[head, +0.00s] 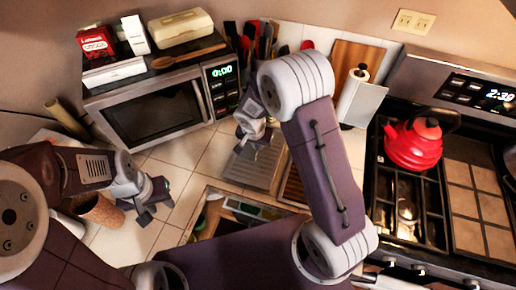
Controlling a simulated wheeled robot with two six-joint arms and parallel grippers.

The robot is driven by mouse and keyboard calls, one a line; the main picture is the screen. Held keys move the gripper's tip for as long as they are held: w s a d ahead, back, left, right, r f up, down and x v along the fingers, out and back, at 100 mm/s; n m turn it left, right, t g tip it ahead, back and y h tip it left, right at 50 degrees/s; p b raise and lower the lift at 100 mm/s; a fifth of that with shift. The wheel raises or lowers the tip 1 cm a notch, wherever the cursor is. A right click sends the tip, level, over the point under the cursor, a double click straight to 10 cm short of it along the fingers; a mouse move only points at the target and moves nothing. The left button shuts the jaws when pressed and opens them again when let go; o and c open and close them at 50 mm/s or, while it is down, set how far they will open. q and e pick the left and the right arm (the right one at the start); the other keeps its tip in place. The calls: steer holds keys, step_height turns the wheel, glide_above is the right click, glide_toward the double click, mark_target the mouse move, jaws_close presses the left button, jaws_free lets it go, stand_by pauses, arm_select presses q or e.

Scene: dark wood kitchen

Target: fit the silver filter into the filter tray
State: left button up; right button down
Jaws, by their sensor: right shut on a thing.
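A flat, ribbed silver piece (258,165), which looks like the silver filter, is in the middle, above the counter tiles in the picture. My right gripper (247,141) is at its upper left edge and appears shut on it. The arm hides part of the contact and the piece's right side. I cannot clearly make out a separate filter tray. My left gripper (156,203) is at the left over the white tiles, with its fingers apart and nothing between them.
A microwave (150,115) with boxes on top stands behind. An open drawer or recess (197,222) holding small items lies in front. A brown cylinder (101,211) is beside my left gripper. A red kettle (413,145) stands on the stove at right.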

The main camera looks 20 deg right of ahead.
step_height(320, 180, up, 2)
steer(key=shift+w, duration=0.1)
steer(key=s+d+r, duration=0.7)
steer(key=s, duration=0.2)
steer(key=shift+d+b, duration=0.35)
steer(key=shift+b, duration=0.1)
